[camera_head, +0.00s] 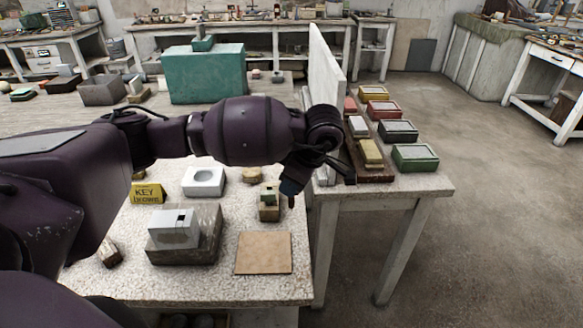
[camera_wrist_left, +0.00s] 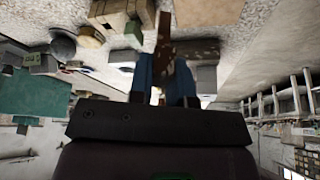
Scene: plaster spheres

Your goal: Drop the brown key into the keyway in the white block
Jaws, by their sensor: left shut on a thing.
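My left gripper (camera_head: 291,188) hangs above the back right part of the speckled table, to the right of the white block (camera_head: 168,231). It is shut on the brown key (camera_wrist_left: 163,38), a bar sticking out beyond the blue fingertips (camera_wrist_left: 163,76) in the left wrist view. In the head view only a dark sliver shows below the fingertips. The white block sits on a grey-brown stone base (camera_head: 205,243) near the front left, and a small dark square opening shows in it. The key is well apart from the block. My right gripper is not in view.
A white block with a round recess (camera_head: 204,180) and a yellow sign (camera_head: 147,193) stand behind. A wooden block with a green piece (camera_head: 269,201) stands close to the gripper. A flat tan square (camera_head: 263,253) lies at the front right. A white upright panel (camera_head: 325,65) rises behind.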

